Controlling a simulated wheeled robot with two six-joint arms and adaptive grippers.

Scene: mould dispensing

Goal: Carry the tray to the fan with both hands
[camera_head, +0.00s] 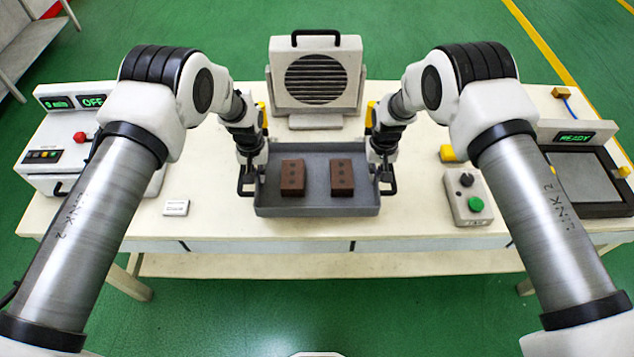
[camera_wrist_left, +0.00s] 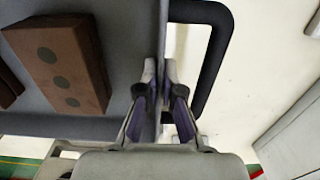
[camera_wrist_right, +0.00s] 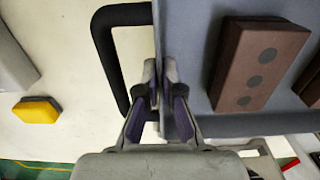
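The grey tray (camera_head: 318,210) sits at the middle of the table in the head view, with two dark brown blocks (camera_head: 292,178) (camera_head: 341,178) in it. Each block has a row of round marks. The fan (camera_head: 316,75), a white box with a round grille and black handle, stands directly behind the tray. My left gripper (camera_wrist_left: 160,72) is closed on the tray's left side wall beside its black handle (camera_wrist_left: 222,60). My right gripper (camera_wrist_right: 160,72) is closed on the right side wall beside the other handle (camera_wrist_right: 105,55). Whether the tray touches the table cannot be told.
A white machine (camera_head: 70,150) with a red button and an OFF display stands at the left. A control box (camera_head: 468,198) with a green button and a dark station (camera_head: 585,180) reading READY are at the right. A small white label plate (camera_head: 176,208) lies left of the tray.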

